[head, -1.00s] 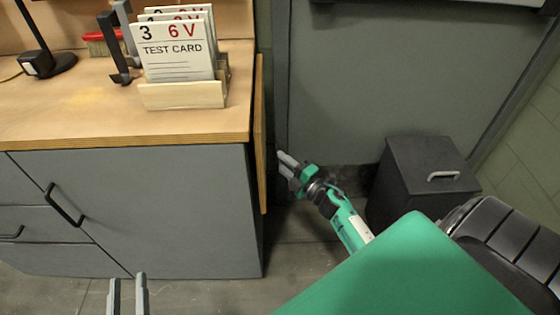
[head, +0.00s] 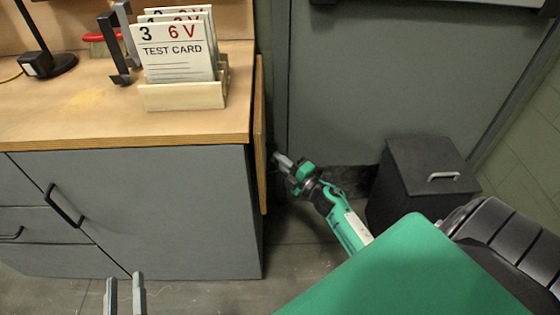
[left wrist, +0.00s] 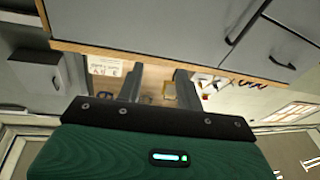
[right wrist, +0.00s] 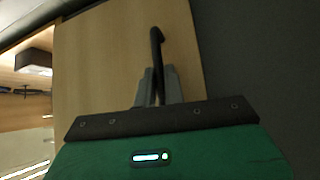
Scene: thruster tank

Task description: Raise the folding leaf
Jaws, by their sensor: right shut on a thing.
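The folding leaf (head: 260,130) hangs down, seen nearly edge-on, at the right end of the workbench (head: 120,127). In the right wrist view the leaf (right wrist: 110,60) is a pale wooden panel with a black bar handle (right wrist: 156,45). My right gripper (head: 277,157) is beside the leaf's outer face in the head view. In the right wrist view its fingers (right wrist: 158,75) are shut on the handle. My left gripper (head: 124,279) is open and empty, low in front of the grey cabinet. Its spread fingers also show in the left wrist view (left wrist: 160,72).
A dark bin (head: 425,185) stands on the floor to the right, by a grey wall panel.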

